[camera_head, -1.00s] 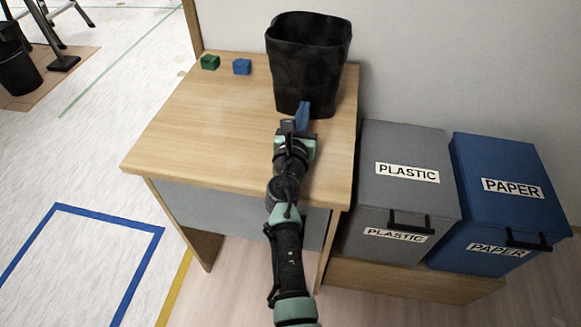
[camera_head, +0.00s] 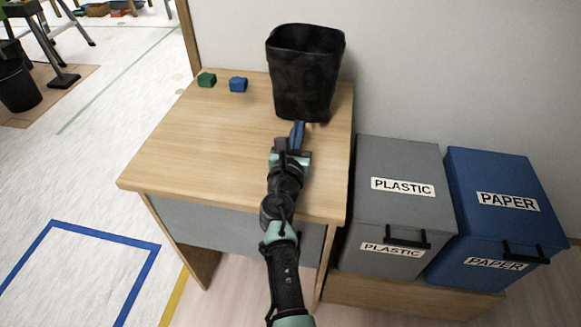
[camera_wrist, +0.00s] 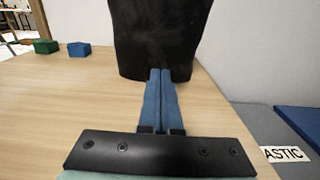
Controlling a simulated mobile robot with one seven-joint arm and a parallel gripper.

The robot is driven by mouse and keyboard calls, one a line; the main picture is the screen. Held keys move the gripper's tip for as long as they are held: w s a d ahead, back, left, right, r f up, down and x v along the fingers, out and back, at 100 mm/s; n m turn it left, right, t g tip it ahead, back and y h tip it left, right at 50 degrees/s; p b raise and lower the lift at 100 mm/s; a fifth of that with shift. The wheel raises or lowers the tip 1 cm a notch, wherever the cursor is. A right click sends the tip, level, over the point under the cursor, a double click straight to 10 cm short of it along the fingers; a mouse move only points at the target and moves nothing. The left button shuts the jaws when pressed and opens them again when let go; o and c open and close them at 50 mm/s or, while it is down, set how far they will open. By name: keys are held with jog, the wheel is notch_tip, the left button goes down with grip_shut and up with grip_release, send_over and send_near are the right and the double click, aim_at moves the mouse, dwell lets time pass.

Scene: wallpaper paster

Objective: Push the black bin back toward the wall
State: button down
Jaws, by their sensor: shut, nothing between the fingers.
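The black bin (camera_head: 304,80) stands upright near the back of the wooden table (camera_head: 190,150), close to the wall. In the wrist view the bin (camera_wrist: 153,35) fills the top middle, its upper part cut off. My gripper (camera_head: 298,128) is shut, with its blue fingers together and nothing between them. The fingertips (camera_wrist: 160,72) point at the lower front of the bin. They overlap its lower edge in the wrist view, and I cannot tell whether they touch it.
A green block (camera_head: 206,79) and a blue block (camera_head: 238,84) lie left of the bin. A grey PLASTIC box (camera_head: 400,165) and a blue PAPER box (camera_head: 490,175) stand right of the table. The wall (camera_head: 450,60) is behind. The table's front left is clear.

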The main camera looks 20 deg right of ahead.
jog(key=p+v, duration=0.2)
jog(key=v, duration=0.7)
jog(key=a+r+m+t, duration=0.35)
jog(key=r+m, duration=0.65)
jog(key=r, duration=0.6)
jog(key=a+r+m+t, duration=0.2)
jog(key=a+r+m, duration=0.2)
jog(key=r+m, duration=0.9)
jog(key=s+a+r+m+t+y, duration=0.35)
jog(key=s+a+r+y, duration=0.2)
jog(key=s+r, duration=0.5)
jog(key=s+a+r+m+t+y, duration=0.3)
jog(key=s+a+r+t+y, duration=0.25)
jog(key=r, duration=0.75)
notch_tip(320, 180, up, 20)
jog(key=g+h+p, duration=0.1)
jog(key=g+p, duration=0.1)
jog(key=p, duration=1.8)
jog(key=shift+s+a+p, duration=0.35)
jog(key=shift+s+p, duration=0.05)
jog(key=shift+s, duration=0.05)
